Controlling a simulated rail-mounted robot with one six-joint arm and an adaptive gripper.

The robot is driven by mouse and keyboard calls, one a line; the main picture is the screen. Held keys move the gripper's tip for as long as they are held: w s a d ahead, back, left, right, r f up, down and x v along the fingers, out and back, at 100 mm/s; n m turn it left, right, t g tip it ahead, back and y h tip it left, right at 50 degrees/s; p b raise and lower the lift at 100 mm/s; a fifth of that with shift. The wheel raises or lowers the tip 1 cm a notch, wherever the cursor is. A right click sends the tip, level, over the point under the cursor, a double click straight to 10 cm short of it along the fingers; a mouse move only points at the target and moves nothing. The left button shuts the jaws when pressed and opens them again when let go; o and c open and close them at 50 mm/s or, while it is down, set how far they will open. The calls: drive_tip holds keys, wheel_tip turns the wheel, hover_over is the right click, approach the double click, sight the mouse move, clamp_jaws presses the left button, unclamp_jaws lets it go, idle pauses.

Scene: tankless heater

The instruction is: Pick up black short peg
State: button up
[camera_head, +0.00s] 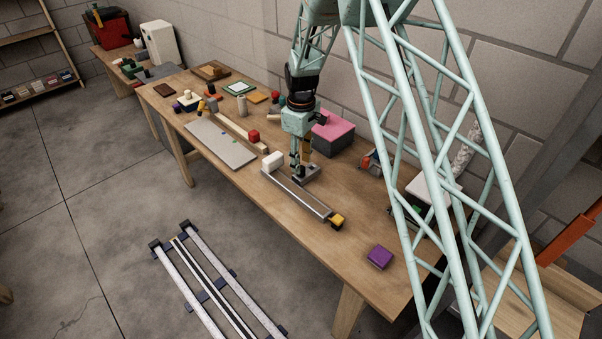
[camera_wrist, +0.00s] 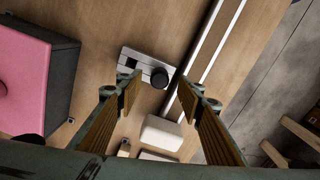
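A short black round peg (camera_wrist: 160,78) stands at the end of a small grey metal plate (camera_wrist: 134,64) in the wrist view. My gripper (camera_wrist: 157,90) is open, with one brown-padded finger on either side of the peg's line, and nothing is held between them. In the head view my gripper (camera_head: 301,162) points down just over the grey plate (camera_head: 309,176) on the workbench. The peg cannot be made out there, as the gripper covers that area.
A pink-topped box (camera_head: 333,130) stands behind. A purple block (camera_head: 379,257) lies nearer the bench's right end.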

sight(301, 174)
drive_tip(key=shift+f, duration=1.8)
drive_tip(key=shift+c, duration=0.2)
drive_tip(key=c, duration=0.9)
